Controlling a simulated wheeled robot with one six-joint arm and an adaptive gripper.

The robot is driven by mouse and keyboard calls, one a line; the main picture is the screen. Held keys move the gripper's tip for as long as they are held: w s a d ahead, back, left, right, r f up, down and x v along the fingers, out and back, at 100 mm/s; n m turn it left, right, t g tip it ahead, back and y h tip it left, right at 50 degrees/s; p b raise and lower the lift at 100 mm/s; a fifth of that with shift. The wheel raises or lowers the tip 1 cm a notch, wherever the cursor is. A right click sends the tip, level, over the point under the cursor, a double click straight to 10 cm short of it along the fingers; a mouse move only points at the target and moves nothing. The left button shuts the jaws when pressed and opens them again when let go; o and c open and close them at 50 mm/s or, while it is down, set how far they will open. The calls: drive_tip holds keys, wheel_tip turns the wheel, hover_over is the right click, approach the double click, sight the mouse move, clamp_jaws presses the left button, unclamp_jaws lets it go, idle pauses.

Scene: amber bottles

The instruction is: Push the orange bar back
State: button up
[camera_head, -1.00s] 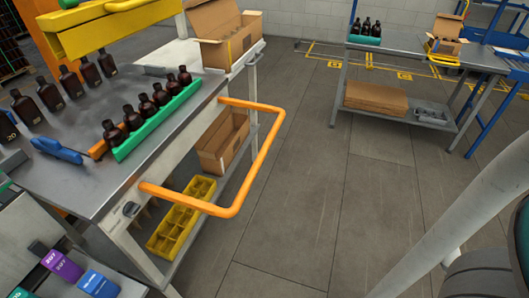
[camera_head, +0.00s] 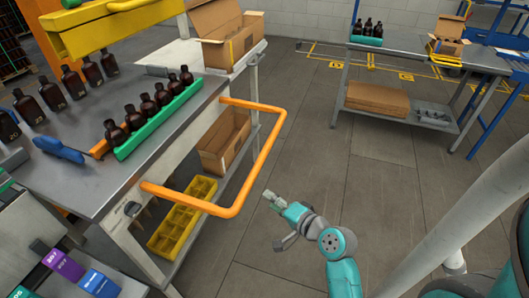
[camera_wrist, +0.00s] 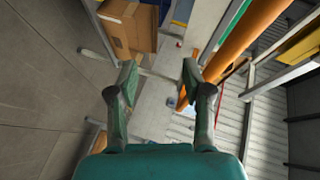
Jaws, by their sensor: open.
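The orange bar (camera_head: 262,167) is a U-shaped handle on the near side of the grey workbench. It sticks out from the bench edge over the floor. In the wrist view a thick orange bar (camera_wrist: 237,50) runs slanting at the upper right, beyond the right finger. My gripper (camera_head: 270,197) is just right of the bar's outer corner in the head view, apart from it in the picture. In the wrist view my gripper (camera_wrist: 158,82) has its two fingers spread with nothing between them.
The bench (camera_head: 95,185) carries amber bottles, several in a green rack (camera_head: 160,120). A cardboard box (camera_head: 224,145) and a yellow divided bin (camera_head: 182,218) sit on its lower shelf. A second table (camera_head: 425,58) stands at the back right. The floor between is clear.

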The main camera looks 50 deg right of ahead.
drive_tip(key=t+y, duration=0.1)
drive_tip(key=y, duration=0.1)
approach(264, 152)
drive_tip(key=f, duration=0.1)
drive_tip(key=shift+m, duration=0.4)
drive_tip(key=x, duration=0.7)
drive_tip(key=d+x, duration=0.1)
drive_tip(key=x, duration=0.2)
drive_tip(key=shift+w+f, duration=0.1)
drive_tip(key=shift+w, duration=0.25)
drive_tip(key=shift+c, duration=0.2)
clamp_jaws()
